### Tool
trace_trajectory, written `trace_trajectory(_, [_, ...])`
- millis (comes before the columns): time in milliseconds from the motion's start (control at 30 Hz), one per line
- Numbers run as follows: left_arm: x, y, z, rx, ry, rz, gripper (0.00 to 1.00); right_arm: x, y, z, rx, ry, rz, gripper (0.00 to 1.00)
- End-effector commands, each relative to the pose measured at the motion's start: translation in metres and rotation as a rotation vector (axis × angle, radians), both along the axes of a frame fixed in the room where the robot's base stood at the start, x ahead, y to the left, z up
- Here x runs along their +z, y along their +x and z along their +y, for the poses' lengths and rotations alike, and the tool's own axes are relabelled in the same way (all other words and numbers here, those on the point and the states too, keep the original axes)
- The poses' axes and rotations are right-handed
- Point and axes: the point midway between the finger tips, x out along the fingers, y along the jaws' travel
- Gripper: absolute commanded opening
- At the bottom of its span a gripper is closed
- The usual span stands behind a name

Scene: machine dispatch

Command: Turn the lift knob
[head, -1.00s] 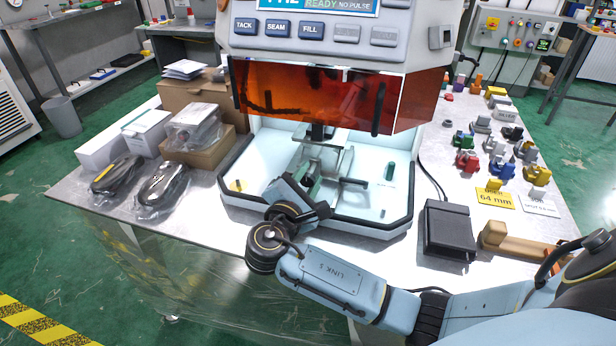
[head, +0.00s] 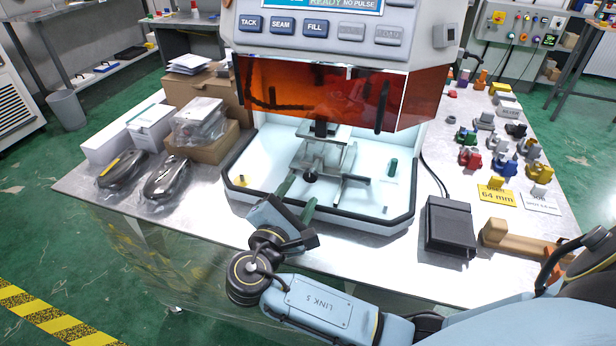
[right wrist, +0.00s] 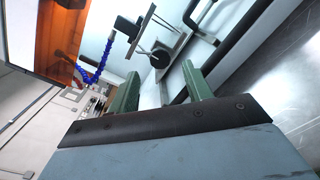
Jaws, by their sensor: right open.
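The lift knob (head: 311,176) is a small black round knob on the front of the grey metal lift stage (head: 333,158) inside the lit white work bay. It also shows in the right wrist view (right wrist: 160,59), just beyond the fingertips. My right gripper (head: 298,191) has green fingers and reaches over the front rim of the bay. Its fingers are apart with nothing between them. In the right wrist view the gripper (right wrist: 160,71) points at the knob, with the knob between the lines of the two fingers and apart from them. My left gripper is not in view.
An orange shield (head: 310,92) hangs above the bay. The bay's dark front rim (head: 345,220) lies below my gripper. A black pedal box (head: 450,228) stands on the right. Bagged items and cartons (head: 205,150) are on the left, coloured clamps (head: 470,158) on the right.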

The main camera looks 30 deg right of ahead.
Motion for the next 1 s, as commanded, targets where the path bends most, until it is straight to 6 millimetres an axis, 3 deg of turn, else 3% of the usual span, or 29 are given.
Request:
trace_trajectory(100, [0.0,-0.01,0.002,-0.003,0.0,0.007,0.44,0.001,-0.016,0.022,0.001,0.004,0.003,0.5])
trace_trajectory(333, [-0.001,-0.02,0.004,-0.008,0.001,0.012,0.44,0.001,-0.034,0.046,0.0,0.001,0.002,0.5])
trace_trajectory(1000, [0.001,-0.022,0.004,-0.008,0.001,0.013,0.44,0.003,-0.037,0.05,-0.001,-0.001,0.001,0.5])
